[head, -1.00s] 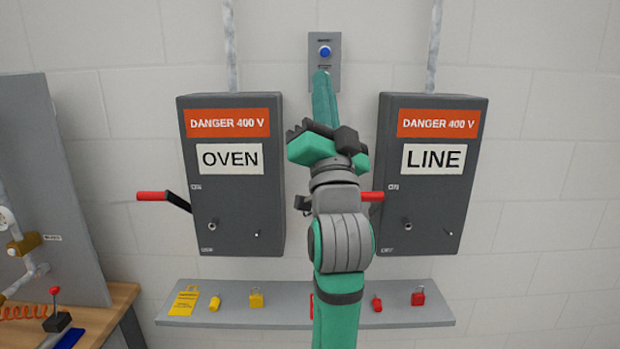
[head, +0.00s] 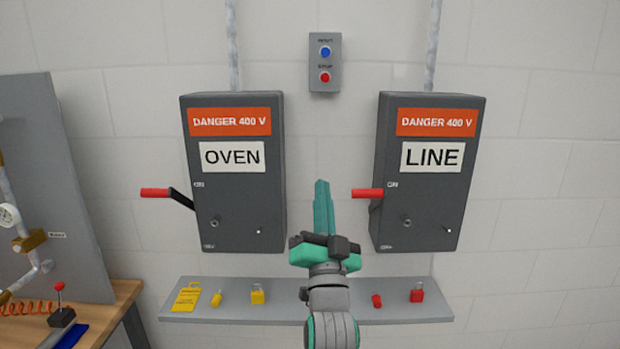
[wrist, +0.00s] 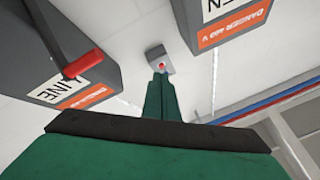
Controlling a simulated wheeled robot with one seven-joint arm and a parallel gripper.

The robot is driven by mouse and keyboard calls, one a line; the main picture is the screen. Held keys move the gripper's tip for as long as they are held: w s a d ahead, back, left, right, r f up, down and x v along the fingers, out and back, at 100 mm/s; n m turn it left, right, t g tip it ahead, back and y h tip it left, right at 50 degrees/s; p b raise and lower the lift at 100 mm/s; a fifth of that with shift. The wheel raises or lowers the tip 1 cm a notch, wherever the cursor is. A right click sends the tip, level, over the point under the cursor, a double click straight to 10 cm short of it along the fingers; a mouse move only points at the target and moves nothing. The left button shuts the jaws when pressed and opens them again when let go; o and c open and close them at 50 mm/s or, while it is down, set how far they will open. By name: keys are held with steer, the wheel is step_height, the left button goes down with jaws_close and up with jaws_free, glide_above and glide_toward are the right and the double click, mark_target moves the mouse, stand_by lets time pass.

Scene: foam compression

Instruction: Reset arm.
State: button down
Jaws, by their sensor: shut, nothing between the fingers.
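My gripper (head: 322,190) points upward in the middle of the head view, between the two electrical boxes and above the shelf. Its green fingers are shut together with nothing between them. In the wrist view the shut fingers (wrist: 160,85) point toward the button box, apart from it. The grey button box (head: 325,62), with a blue button (head: 325,52) above a red button (head: 325,77), is on the wall well above my gripper. In the wrist view the box (wrist: 159,60) shows small beyond the fingertips.
The OVEN box (head: 235,225) is on the left with a red-tipped handle (head: 155,193). The LINE box (head: 425,220) is on the right with a red handle (head: 367,193). A shelf (head: 240,312) below bears several locks and a yellow tag (head: 187,297). A wooden bench (head: 105,310) stands lower left.

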steer(key=s+f+g, duration=0.1)
steer(key=s+f, duration=0.2)
steer(key=f, duration=0.6)
steer(key=s+f+n+g+h, duration=0.1)
steer(key=s+f, duration=0.2)
steer(key=f, duration=0.7)
steer(key=s+f+g, duration=0.1)
steer(key=s+f, duration=0.2)
steer(key=f, duration=0.6)
steer(key=s+a+f+n+g, duration=0.2)
steer(key=s+f+g, duration=0.1)
steer(key=s+f, duration=1.05)
steer(key=s+f+n+g, duration=0.1)
steer(key=s+f, duration=0.3)
steer(key=s, duration=0.9)
steer(key=s+f+n+g, duration=0.2)
steer(key=s+f, duration=0.2)
steer(key=s, duration=0.9)
steer(key=shift+a+g, duration=0.25)
steer(key=shift+g, duration=0.05)
steer(key=shift+w, duration=0.2)
